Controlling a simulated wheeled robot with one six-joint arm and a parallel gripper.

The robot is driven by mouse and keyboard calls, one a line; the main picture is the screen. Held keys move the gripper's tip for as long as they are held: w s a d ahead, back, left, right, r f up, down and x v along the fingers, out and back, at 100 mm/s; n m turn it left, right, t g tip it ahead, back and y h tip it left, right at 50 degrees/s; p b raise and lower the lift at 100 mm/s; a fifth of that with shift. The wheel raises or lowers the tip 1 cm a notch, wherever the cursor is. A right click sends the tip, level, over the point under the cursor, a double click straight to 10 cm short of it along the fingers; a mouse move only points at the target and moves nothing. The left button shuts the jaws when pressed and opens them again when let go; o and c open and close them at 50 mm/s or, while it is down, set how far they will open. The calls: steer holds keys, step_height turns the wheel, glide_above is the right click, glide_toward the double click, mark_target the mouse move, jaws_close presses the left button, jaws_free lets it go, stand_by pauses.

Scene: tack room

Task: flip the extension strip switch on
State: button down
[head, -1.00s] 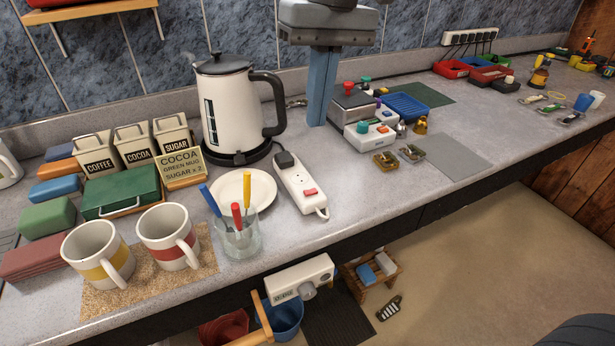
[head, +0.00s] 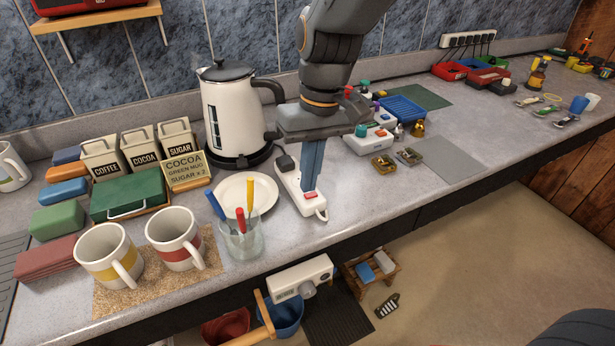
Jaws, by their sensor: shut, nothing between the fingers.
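The white extension strip (head: 290,192) lies on the grey counter, right of the white plate, with a black plug (head: 284,163) in its far end. Its red switch (head: 310,197) is at the near end, partly beside my fingertips. My gripper (head: 311,188) points straight down over the strip, its blue fingers shut together with nothing between them. The fingertips are at or just above the strip close to the switch. I cannot tell whether they touch it, nor which way the switch is tilted. The fingers hide part of the strip's right side.
A kettle (head: 232,115) stands behind the strip. A glass (head: 241,238) with coloured-handled spoons and the plate (head: 262,190) are close on its left. Two mugs (head: 174,238) stand further left.

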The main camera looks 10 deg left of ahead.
steer(key=shift+f, duration=0.6)
steer(key=shift+s+f, duration=0.1)
